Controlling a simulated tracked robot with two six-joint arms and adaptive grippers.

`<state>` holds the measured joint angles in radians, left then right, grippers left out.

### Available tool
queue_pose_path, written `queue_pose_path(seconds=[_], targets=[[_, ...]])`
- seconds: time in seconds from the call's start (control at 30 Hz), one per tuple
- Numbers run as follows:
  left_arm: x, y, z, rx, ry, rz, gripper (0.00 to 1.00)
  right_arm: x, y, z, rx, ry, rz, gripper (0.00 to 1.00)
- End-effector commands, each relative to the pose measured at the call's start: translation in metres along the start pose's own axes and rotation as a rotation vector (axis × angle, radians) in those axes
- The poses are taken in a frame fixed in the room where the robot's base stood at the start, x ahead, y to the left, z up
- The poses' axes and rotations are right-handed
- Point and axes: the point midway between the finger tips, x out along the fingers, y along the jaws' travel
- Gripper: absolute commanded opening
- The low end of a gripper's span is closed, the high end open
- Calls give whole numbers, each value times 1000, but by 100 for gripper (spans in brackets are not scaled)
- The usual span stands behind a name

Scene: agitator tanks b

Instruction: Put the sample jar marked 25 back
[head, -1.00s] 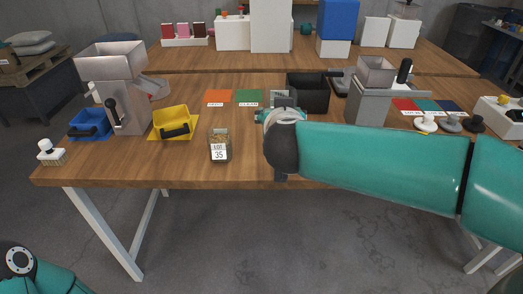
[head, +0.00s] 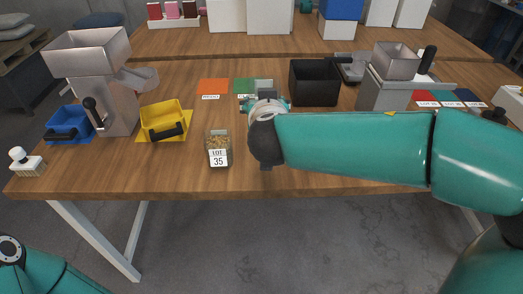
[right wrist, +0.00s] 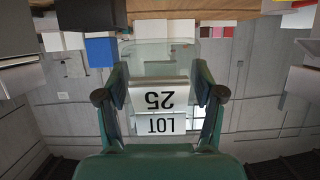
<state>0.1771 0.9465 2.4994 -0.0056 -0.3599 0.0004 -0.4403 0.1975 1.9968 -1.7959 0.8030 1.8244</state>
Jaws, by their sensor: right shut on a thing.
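The jar marked LOT 25 (right wrist: 160,95) is a clear jar with a white label, seen upside down in the right wrist view. My right gripper (right wrist: 160,97) is shut on it, one finger on each side. In the head view my right gripper (head: 266,104) is over the table, right of the jar marked LOT 35 (head: 218,148). The held jar is mostly hidden there behind my wrist. The LOT 35 jar stands upright near the table's front edge. My left gripper is out of view.
An orange mat (head: 213,86) and a green mat (head: 243,82) lie behind the LOT 35 jar. A black bin (head: 315,84) stands right of them. A yellow tray (head: 163,118), a blue tray (head: 69,123) and a hopper machine (head: 90,65) are at left. Another machine (head: 385,85) stands at right.

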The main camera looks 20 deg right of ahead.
Motion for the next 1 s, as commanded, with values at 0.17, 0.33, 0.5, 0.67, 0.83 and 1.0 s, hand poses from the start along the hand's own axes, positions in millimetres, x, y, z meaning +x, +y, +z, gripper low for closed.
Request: queue_pose_path(seconds=[0.17, 0.33, 0.5, 0.67, 0.83, 1.0], targets=[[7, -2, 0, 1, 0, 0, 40, 19, 6, 48, -3, -4, 11, 0], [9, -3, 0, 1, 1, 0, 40, 31, 8, 77, 2, -2, 13, 0], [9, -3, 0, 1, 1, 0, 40, 36, 8, 87, 5, 2, 15, 0], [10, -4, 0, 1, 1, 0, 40, 42, 9, 105, 4, -3, 14, 0], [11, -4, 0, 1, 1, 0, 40, 51, 9, 124, 3, -1, 15, 0], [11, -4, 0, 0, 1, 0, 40, 51, 9, 125, 7, 3, 15, 0]])
